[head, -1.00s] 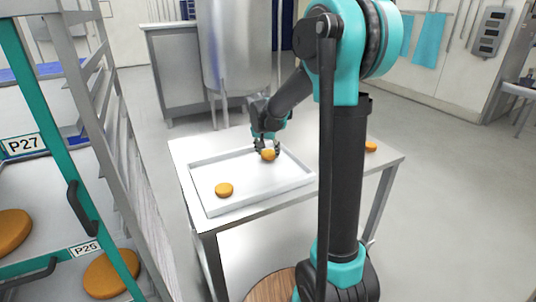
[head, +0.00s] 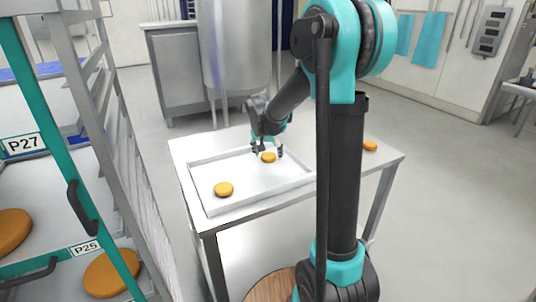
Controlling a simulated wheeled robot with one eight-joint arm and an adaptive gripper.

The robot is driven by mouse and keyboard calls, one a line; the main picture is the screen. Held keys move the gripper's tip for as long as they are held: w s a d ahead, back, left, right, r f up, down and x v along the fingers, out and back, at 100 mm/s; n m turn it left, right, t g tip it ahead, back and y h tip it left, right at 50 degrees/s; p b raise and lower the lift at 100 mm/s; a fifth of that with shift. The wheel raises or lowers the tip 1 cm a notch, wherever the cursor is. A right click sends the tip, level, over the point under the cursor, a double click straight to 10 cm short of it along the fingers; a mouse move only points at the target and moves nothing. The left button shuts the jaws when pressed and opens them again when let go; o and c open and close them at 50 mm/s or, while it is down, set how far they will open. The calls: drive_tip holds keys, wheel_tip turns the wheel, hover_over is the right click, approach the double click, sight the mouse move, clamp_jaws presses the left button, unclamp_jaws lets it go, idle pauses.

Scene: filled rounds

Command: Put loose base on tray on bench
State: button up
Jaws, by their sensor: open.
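The white tray (head: 222,208) lies on the grey bench (head: 330,160). One orange-brown round base (head: 223,189) lies in the tray's near left part. A second base (head: 268,157) lies in the tray's far right part, under my gripper (head: 267,152). My gripper is open, with its fingers spread to either side of that base. Whether a finger touches it is too small to tell. A third base (head: 370,146) lies on the bench top outside the tray, to the right behind my arm.
A rack with shelves labelled P27 (head: 23,143) and P25 stands at the left and holds more orange rounds (head: 112,274). A steel vat (head: 236,50) stands behind the bench. A wooden round top (head: 270,287) shows below at the front.

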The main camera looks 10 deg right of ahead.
drive_tip(key=v, duration=1.2)
drive_tip(key=shift+s, duration=0.1)
